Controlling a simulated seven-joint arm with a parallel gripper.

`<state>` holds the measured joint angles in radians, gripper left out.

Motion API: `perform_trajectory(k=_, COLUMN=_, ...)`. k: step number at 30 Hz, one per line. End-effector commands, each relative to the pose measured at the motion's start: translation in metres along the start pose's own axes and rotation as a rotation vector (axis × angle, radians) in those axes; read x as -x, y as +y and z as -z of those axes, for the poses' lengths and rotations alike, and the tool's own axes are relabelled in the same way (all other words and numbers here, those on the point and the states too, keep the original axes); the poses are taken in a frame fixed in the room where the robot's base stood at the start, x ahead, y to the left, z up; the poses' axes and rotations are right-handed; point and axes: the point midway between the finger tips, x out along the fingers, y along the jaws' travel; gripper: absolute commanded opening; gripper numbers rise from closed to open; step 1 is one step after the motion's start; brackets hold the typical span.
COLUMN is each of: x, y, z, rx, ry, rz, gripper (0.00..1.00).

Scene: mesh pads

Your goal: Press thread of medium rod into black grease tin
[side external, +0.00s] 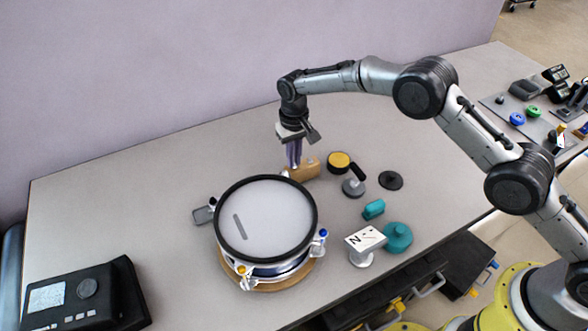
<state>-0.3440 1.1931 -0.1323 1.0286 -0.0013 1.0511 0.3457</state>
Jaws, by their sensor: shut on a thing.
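My gripper (294,160) points straight down at the left end of a light wooden block (309,167), behind the drum. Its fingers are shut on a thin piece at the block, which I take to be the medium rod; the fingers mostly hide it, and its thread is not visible. I cannot tell whether it is still seated in the block. A round black tin with a yellow top (339,161) stands just right of the block, apart from my gripper. It looks like the grease tin. A flat black disc (391,180) lies further right.
A large drum (270,218) on a wooden base stands in front of my gripper. A grey-based piece with a black handle (354,184), teal pieces (397,237) and a white-topped stand (365,241) are to the right. A black device (85,298) sits front left.

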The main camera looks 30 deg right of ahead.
Motion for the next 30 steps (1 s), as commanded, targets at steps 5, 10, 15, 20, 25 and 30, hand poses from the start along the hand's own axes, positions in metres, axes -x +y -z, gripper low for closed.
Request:
perform_trajectory(k=5, x=0.011, y=0.0, z=0.001, rx=0.0, ry=0.003, rz=0.001, gripper=0.0)
perform_trajectory(k=10, x=0.02, y=0.0, z=0.0, rx=0.0, ry=0.002, rz=0.001, gripper=0.0)
perform_trajectory(k=15, x=0.03, y=0.0, z=0.001, rx=0.0, ry=0.003, rz=0.001, gripper=0.0)
perform_trajectory(k=20, x=0.038, y=0.0, z=0.001, rx=0.0, ry=0.002, rz=0.001, gripper=0.0)
perform_trajectory(k=25, x=0.047, y=0.0, z=0.0, rx=0.0, ry=0.002, rz=0.001, gripper=0.0)
perform_trajectory(k=30, x=0.056, y=0.0, z=0.001, rx=0.0, ry=0.002, rz=0.001, gripper=0.0)
